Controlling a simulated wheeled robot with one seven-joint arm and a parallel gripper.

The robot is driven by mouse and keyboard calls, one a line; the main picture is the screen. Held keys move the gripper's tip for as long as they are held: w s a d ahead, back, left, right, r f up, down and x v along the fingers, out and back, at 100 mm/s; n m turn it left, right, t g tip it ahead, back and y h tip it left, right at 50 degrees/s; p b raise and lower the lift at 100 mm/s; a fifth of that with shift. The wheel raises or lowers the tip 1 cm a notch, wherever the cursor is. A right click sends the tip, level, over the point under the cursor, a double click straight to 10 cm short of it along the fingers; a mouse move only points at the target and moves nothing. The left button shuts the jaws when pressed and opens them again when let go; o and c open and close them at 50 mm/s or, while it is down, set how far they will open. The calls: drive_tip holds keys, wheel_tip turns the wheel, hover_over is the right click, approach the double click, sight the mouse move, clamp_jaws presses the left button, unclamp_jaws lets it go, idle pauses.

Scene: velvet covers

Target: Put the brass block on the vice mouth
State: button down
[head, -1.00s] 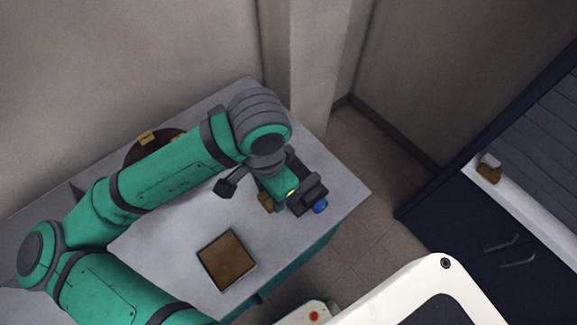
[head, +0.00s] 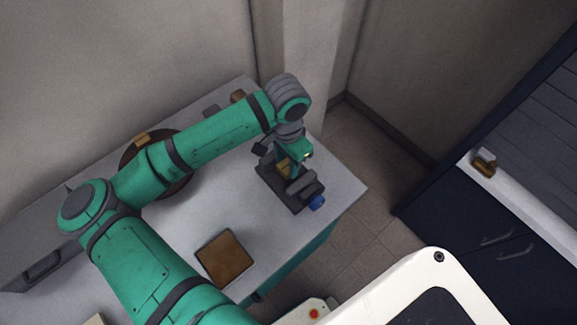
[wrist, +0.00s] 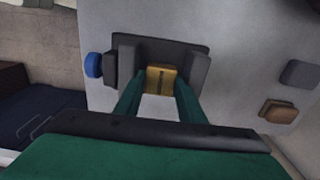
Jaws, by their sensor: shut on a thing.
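The brass block (wrist: 161,78) is between my gripper's green fingertips (wrist: 160,90) in the wrist view, and my gripper is shut on it. In the head view the block (head: 284,166) shows partly behind my gripper (head: 291,160). The dark grey vice (head: 299,187) with a blue knob stands near the table's right corner. In the wrist view the block is seen between the vice's two upright jaws (wrist: 196,70), with a gap visible on each side. I cannot tell whether it touches the vice's surface.
A brown square tray (head: 225,278) lies near the table's front edge. A dark round disc (head: 178,183) with a tan piece is partly under my arm. A grey block (head: 211,111) and a brown block (head: 238,96) sit at the back. The table's middle is clear.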

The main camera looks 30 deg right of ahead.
sight(288, 164)
drive_tip(key=f, duration=0.3)
drive_tip(key=shift+w+d, duration=0.25)
drive_tip(key=shift+a+f, duration=0.15)
drive_tip(key=shift+f, duration=0.15)
drive_tip(key=shift+f, duration=0.1)
drive_tip(key=c, duration=1.5)
unclamp_jaws()
drive_tip(key=shift+s+d, duration=0.15)
drive_tip(key=shift+d, duration=0.05)
drive_tip(key=shift+o, duration=0.2)
drive_tip(key=shift+a, duration=0.1)
